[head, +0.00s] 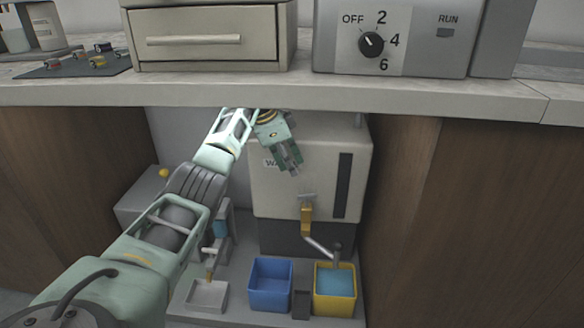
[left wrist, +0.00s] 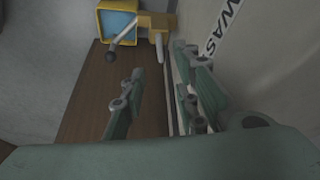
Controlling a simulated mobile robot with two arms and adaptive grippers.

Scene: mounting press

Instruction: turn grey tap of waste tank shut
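The waste tank (head: 285,195) is a cream box under the counter, its label partly hidden by my left gripper (head: 290,170). My left gripper is above and left of the tap, fingers pointing down, apart from the handle. In the left wrist view its fingers (left wrist: 160,70) are spread and empty, with the brass tap body (left wrist: 157,22) beyond them. My right gripper is not in view.
The yellow bin holds blue liquid. A blue bin (head: 270,300) and a pale tray (head: 207,297) stand left of it. The counter edge (head: 400,95) overhangs my left arm, and wooden cabinet sides (head: 400,190) bound the bay. A grey machine (head: 140,200) stands at left.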

